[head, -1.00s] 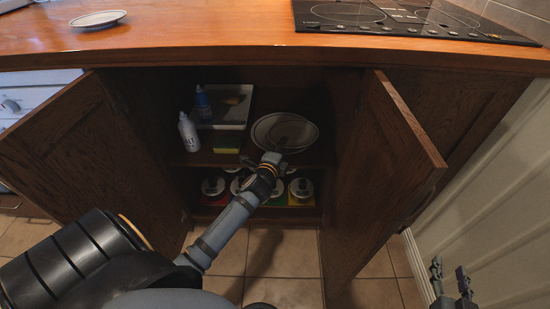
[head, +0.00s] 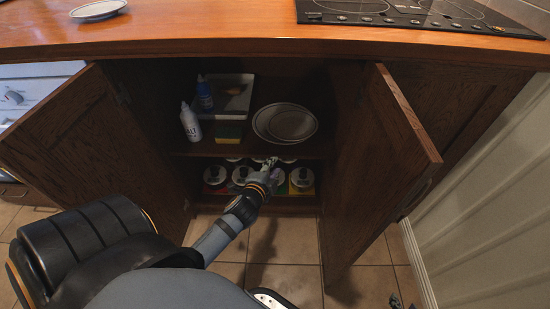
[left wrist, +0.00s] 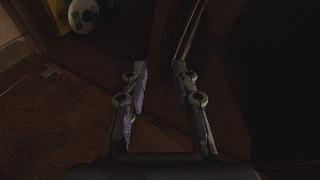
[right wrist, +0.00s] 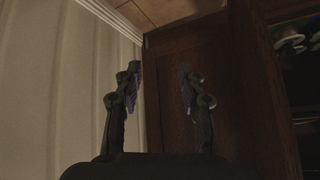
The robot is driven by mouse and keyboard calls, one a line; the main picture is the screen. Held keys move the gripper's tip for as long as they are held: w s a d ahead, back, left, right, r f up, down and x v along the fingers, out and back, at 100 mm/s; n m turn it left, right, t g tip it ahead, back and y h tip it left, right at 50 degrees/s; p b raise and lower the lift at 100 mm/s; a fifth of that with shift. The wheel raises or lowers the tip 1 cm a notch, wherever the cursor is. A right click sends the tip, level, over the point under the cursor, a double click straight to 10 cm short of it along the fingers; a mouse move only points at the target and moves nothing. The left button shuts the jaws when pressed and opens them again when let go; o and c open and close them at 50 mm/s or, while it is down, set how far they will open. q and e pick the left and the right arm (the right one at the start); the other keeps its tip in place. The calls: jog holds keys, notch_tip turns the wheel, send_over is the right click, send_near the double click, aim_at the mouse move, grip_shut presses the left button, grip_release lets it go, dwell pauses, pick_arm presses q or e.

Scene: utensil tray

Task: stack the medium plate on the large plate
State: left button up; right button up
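Two white plates with dark rims are on the cabinet's upper shelf. The medium plate (head: 293,125) overlaps the large plate (head: 259,123) and sits off to its right, covering much of it. I cannot tell whether it lies flat. My left gripper (head: 268,163) is below and in front of the plates, near the lower shelf. In the left wrist view its fingers (left wrist: 160,85) are apart with nothing between them. My right gripper (head: 403,302) is barely in view at the lower right. In the right wrist view its fingers (right wrist: 160,85) are apart and empty.
A smaller plate (head: 98,9) lies on the wooden counter. White (head: 190,127) and blue (head: 205,94) bottles, a tray (head: 236,84) and a sponge (head: 229,131) stand left of the plates. Open doors (head: 384,170) flank the cabinet.

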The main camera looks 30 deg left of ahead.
pick_arm(q)
jog(key=s+d+f+n+g+h, duration=0.2)
jog(key=s+d+f+n, duration=0.2)
jog(key=s+f+n, duration=0.1)
jog(key=s+d+f+n+g+h, duration=0.2)
jog(key=s+d+f+n+g, duration=0.1)
jog(key=s, duration=0.5)
jog(key=d+f+n, duration=0.1)
jog(key=d+n, duration=0.1)
jog(key=n, duration=0.1)
jog(key=shift+f+g, duration=0.3)
jog(key=shift+f, duration=0.1)
jog(key=shift+r, duration=0.1)
